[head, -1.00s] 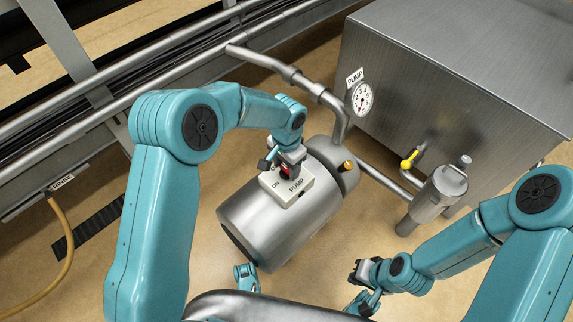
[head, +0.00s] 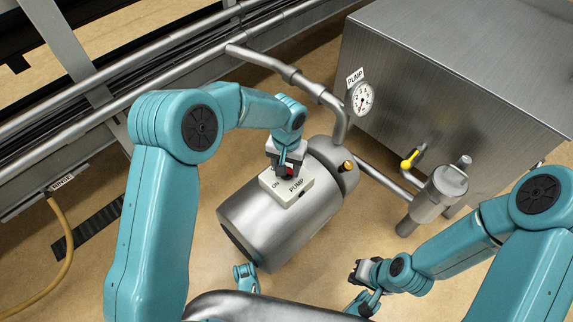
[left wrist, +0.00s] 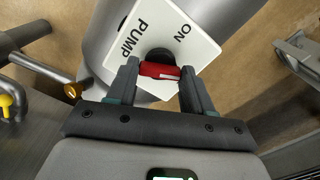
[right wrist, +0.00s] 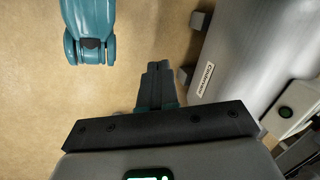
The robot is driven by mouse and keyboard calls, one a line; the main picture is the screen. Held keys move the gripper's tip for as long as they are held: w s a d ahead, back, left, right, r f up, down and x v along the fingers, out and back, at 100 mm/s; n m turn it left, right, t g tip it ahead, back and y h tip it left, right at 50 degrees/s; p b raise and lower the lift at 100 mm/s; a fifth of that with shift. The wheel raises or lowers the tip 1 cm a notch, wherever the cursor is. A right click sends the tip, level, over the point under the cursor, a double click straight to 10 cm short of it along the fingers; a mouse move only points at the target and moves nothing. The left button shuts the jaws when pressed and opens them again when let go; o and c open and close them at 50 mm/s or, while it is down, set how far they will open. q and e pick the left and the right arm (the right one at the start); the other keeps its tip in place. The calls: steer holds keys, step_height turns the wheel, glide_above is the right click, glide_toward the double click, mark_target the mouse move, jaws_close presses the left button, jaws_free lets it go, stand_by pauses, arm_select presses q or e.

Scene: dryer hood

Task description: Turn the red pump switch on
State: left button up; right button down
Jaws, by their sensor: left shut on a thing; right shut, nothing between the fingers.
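The red pump switch (left wrist: 160,71) is a red handle on a black round base, on a white plate (left wrist: 200,45) marked PUMP and ON. A pale mark shows near the handle's right end in the left wrist view. My left gripper (left wrist: 163,82) is shut on the handle, one finger at each end. In the head view my left gripper (head: 289,168) covers much of the switch (head: 293,172); the plate (head: 287,189) sits on top of the steel pump cylinder (head: 275,225). My right gripper (right wrist: 157,75) is shut and empty, low over the floor.
A yellow-handled valve (head: 410,158) and a small canister (head: 438,190) are right of the pump. A tan hose (head: 70,245) hangs at left.

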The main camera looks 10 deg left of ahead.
arm_select(q)
steer(key=n+b, duration=0.1)
steer(key=n, duration=0.5)
steer(key=shift+n, duration=0.3)
steer(key=n+b, duration=0.1)
steer(key=n, duration=0.5)
arm_select(e)
steer(key=shift+w+d+f, duration=0.1)
steer(key=shift+w+f, duration=0.65)
steer(key=shift+f, duration=0.25)
arm_select(q)
steer(key=o, duration=1)
steer(key=shift+o, duration=0.2)
steer(key=shift+r, duration=0.1)
